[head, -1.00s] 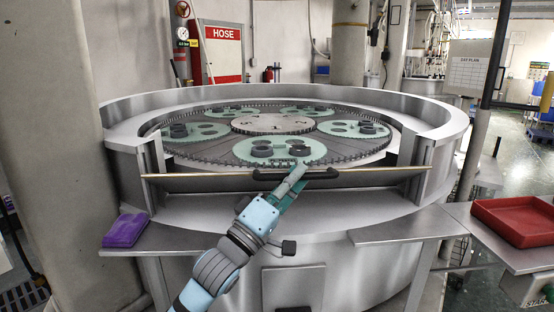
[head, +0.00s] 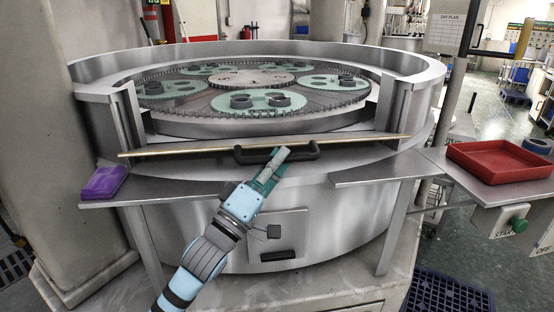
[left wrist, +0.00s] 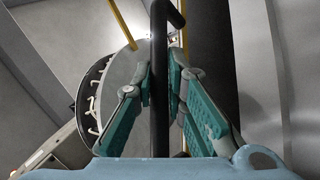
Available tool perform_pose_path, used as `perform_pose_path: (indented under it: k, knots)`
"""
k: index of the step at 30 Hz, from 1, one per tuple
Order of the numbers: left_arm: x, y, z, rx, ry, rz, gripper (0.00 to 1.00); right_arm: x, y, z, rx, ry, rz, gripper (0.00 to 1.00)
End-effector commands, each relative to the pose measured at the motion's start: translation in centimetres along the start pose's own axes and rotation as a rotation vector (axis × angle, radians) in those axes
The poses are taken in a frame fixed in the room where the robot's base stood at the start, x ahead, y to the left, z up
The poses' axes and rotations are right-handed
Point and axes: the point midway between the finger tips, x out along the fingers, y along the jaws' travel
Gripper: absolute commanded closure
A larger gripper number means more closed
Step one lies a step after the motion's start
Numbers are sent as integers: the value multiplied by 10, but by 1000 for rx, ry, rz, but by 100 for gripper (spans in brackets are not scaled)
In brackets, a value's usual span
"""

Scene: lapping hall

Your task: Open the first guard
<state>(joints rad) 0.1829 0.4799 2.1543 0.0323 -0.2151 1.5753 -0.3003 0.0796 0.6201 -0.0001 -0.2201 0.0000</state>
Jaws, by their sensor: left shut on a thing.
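The guard (head: 180,150) spans the front opening of the round lapping machine's wall, between two metal posts. It shows as a thin, nearly edge-on strip with a brass-coloured edge, low in the opening. Its black bar handle (head: 306,152) is at the middle of the edge. My left gripper (head: 276,158) is shut on the handle. In the left wrist view the handle (left wrist: 160,60) runs upright between the teal fingers (left wrist: 162,85). My right gripper is not in view.
Inside the machine, green carriers (head: 250,103) with dark rings sit on the toothed plate. A purple block (head: 103,182) lies on the left ledge. A red tray (head: 500,162) stands on the right side table, above a green start button (head: 519,225). A grey column (head: 35,130) stands at left.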

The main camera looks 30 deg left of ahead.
Motion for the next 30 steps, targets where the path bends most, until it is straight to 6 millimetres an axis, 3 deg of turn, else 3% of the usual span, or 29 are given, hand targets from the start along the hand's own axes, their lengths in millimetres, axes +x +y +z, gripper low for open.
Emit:
perform_pose_path:
  k: [4, 5, 9, 22, 30]
  knots:
    - [1, 0, 0, -1, 0, -2, 100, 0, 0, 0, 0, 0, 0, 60]
    - [1, 0, 0, -1, 0, -2, 84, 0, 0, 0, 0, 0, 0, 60]
    - [1, 0, 0, -1, 0, -1, 67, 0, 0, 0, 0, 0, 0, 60]
    - [4, 5, -2, 1, 0, 4, 67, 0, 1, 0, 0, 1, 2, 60]
    - [34, 56, -28, 1, 2, 15, 67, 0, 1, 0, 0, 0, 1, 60]
